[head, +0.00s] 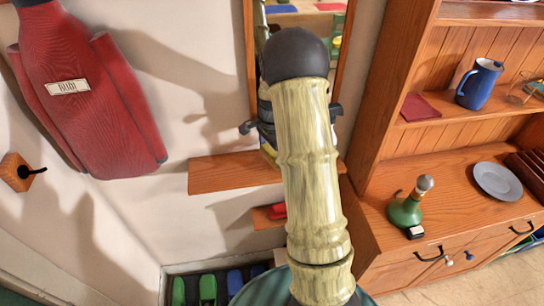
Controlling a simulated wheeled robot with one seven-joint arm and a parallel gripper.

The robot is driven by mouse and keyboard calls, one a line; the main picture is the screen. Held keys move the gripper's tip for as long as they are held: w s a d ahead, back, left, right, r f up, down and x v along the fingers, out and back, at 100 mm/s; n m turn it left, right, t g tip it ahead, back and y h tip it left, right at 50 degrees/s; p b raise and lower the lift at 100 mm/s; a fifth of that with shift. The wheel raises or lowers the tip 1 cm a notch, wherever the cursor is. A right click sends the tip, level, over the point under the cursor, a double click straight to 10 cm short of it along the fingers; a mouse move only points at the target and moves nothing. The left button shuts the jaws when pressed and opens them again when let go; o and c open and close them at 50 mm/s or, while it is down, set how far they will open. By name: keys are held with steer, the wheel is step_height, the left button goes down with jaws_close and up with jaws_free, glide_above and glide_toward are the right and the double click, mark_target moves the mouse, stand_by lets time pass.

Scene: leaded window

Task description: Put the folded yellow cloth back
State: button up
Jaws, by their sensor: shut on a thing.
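My arm fills the middle of the head view and hides most of my gripper (264,130). Only dark parts of the gripper show on both sides of the arm, in front of the mirror and close above the small wooden wall shelf. A sliver of yellow, the folded yellow cloth (269,150), shows just under it, at the shelf's upper edge. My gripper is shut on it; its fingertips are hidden. I cannot tell whether the cloth touches the wall shelf (220,174).
A red coat (85,85) hangs at left near a wall peg (20,172). A red thing (277,211) lies on a lower shelf; green and blue shoes stand below. The dresser at right holds a red cloth (420,107), blue jug (478,84), green bottle (405,211) and grey plate (497,181).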

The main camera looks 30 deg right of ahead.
mark_target(272, 151)
step_height(272, 151, down, 3)
steer(key=shift+f+p, duration=0.1)
steer(key=shift+p, duration=0.7)
steer(key=shift+w+f+p, duration=0.1)
steer(key=shift+w+p, duration=0.1)
steer(key=shift+p, duration=0.15)
steer(key=shift+f, duration=0.2)
steer(key=o, duration=0.6)
steer(key=shift+f, duration=0.1)
step_height(272, 151, up, 12)
steer(key=b, duration=0.2)
steer(key=shift+b, duration=0.35)
